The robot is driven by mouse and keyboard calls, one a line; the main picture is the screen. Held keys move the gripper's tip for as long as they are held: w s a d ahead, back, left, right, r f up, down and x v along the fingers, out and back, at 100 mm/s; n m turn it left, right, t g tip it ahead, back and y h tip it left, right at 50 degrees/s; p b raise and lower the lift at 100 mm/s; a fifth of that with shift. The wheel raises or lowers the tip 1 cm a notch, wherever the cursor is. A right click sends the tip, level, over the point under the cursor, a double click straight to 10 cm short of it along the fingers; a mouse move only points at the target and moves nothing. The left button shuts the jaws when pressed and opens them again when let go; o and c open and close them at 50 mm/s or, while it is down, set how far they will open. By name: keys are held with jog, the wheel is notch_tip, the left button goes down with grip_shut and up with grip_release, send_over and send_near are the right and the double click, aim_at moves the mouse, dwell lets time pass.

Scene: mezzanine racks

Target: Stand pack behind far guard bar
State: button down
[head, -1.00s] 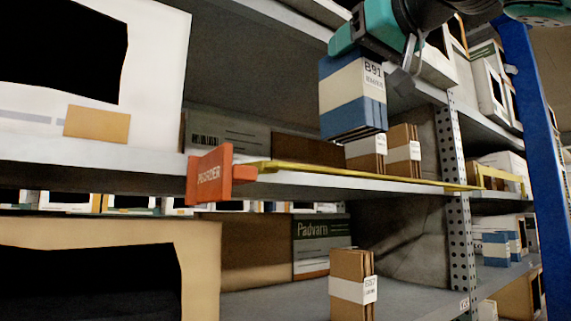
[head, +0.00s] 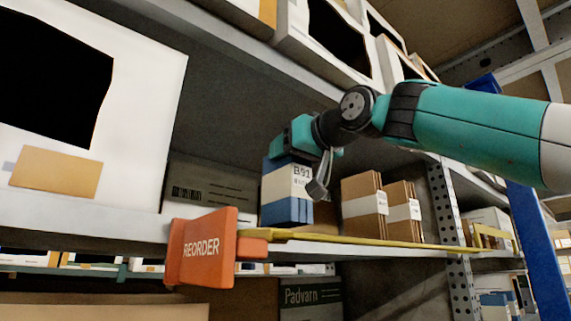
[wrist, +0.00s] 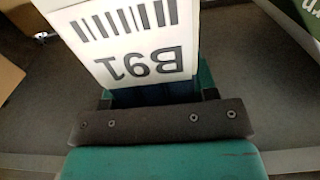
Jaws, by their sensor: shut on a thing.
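The blue pack (head: 284,211) with a white label marked B91 hangs upright from my gripper (head: 302,150) in the head view. My gripper is shut on its top. The pack is at the shelf opening, its lower end just above the yellow guard bar (head: 350,240); I cannot tell whether it touches the shelf. The bar runs along the shelf front, right of the orange REORDER sign (head: 203,248). In the wrist view the pack's label (wrist: 130,40) shows close up, upside down, beyond the dark gripper edge (wrist: 160,121). A second yellow bar (head: 494,234) shows in the bay further right.
Two brown packs with white bands (head: 364,208) stand just right of the held pack, behind the bar. A grey carton (head: 210,190) is behind on the left. A large white box (head: 140,130) fills the left. A perforated post (head: 447,215) stands at right.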

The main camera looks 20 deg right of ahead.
jog(key=shift+a+f, duration=0.25)
jog(key=shift+f, duration=0.8)
jog(key=shift+c, duration=2.1)
grip_release()
jog(key=shift+f, duration=0.15)
jog(key=b+v, duration=0.4)
jog(key=v, duration=0.8)
